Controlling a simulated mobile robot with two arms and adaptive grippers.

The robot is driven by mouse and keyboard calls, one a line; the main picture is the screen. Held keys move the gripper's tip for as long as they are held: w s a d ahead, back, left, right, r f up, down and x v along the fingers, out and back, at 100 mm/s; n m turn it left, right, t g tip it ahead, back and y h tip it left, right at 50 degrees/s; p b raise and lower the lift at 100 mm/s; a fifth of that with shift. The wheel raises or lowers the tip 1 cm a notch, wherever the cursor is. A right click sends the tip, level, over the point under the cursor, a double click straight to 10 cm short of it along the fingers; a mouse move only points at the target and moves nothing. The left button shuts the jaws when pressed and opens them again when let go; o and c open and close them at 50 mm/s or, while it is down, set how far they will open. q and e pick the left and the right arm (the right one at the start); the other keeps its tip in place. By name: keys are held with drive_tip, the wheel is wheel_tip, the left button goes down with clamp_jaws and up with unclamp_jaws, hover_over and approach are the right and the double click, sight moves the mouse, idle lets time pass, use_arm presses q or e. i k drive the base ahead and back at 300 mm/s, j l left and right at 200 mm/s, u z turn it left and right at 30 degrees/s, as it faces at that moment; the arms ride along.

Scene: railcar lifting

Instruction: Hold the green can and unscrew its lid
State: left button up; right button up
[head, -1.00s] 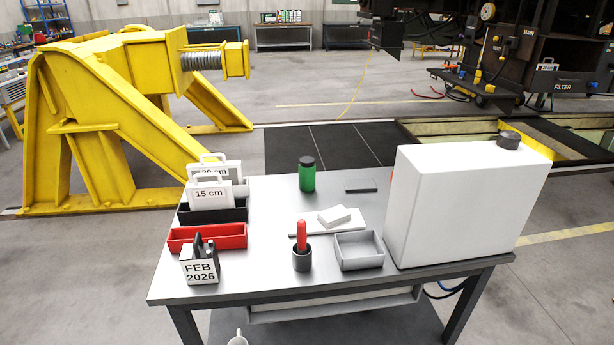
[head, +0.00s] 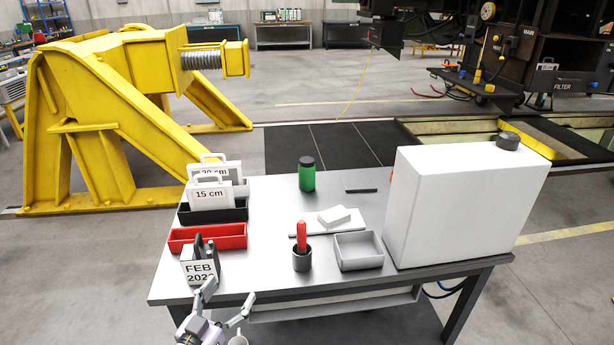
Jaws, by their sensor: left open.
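The green can (head: 307,180) stands upright near the far edge of the metal table (head: 270,220). Its dark lid (head: 306,161) sits on top. My left gripper (head: 229,296) is at the bottom of the head view, by the table's front edge. Its two fingers are spread apart with nothing between them. It is well short of the can, on the near side, and one finger covers part of the date block. My right gripper is not in view.
Near the gripper stands the date block (head: 199,268). A red tray (head: 208,237), a cup with a red-handled item (head: 302,261), a grey tray (head: 359,251) and a white block (head: 334,215) lie between. A large white tank (head: 460,205) fills the right side.

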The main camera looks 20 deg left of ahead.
sight(306, 175)
drive_tip(key=i+j, duration=0.1)
drive_tip(key=i, duration=0.4)
drive_tip(key=i+j, duration=0.1)
drive_tip(key=i, duration=0.4)
drive_tip(key=i+j, duration=0.15)
drive_tip(key=i, duration=0.35)
